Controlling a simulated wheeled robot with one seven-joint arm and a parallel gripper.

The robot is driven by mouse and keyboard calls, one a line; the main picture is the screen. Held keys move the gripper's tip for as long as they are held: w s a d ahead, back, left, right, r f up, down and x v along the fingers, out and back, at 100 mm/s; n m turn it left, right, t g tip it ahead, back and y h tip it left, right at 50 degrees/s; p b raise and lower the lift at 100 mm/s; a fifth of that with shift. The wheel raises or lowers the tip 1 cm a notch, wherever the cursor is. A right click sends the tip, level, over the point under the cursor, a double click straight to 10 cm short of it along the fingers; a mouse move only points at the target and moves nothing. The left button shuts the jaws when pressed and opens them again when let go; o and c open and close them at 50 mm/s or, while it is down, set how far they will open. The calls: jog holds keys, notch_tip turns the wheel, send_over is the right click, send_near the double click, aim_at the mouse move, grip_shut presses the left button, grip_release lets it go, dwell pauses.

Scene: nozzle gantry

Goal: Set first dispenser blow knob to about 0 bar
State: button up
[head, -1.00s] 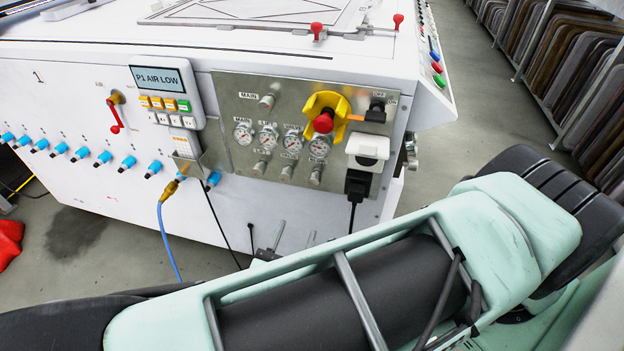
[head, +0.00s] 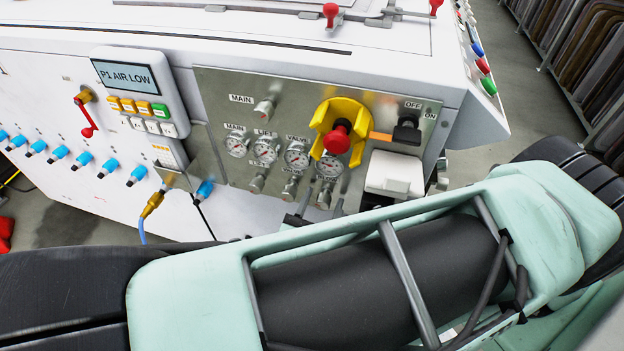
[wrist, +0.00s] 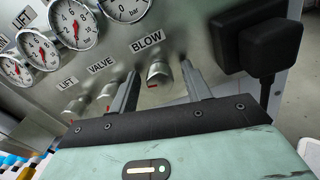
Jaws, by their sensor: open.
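The blow knob (wrist: 158,73) is a small metal knob under the BLOW label in the wrist view, with a red mark low on its side. It also shows in the head view (head: 324,194), low on the steel panel. My gripper (wrist: 160,69) is open, with one finger on each side of the knob; I cannot tell whether either touches it. In the head view the fingers (head: 320,200) reach up to the panel's lower edge. The blow gauge (wrist: 125,6) is cut off at the top of the wrist view, and its needle cannot be read.
The valve knob (wrist: 107,92) and lift knob (wrist: 75,107) sit left of my fingers. A black plug (wrist: 272,45) juts out close on the right. A red emergency button (head: 337,138) in a yellow guard is above. A display (head: 126,76) reads P1 AIR LOW.

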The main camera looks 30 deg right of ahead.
jog(key=c, duration=1)
jog(key=shift+r+n+p, duration=0.15)
jog(key=shift+n+p, duration=0.15)
jog(key=shift+p, duration=0.15)
jog(key=n+p, duration=0.1)
jog(key=p, duration=0.1)
jog(key=shift+r+n+p, duration=0.1)
jog(key=shift+n+p, duration=0.2)
jog(key=n+p, duration=0.2)
jog(key=shift+n+p, duration=0.3)
jog(key=shift+p, duration=0.1)
jog(key=n+p, duration=0.2)
jog(key=n, duration=0.1)
jog(key=shift+n, duration=0.3)
jog(key=shift+f+n+p, duration=0.25)
jog(key=shift+n+p, duration=0.6)
jog(key=shift+n, duration=0.55)
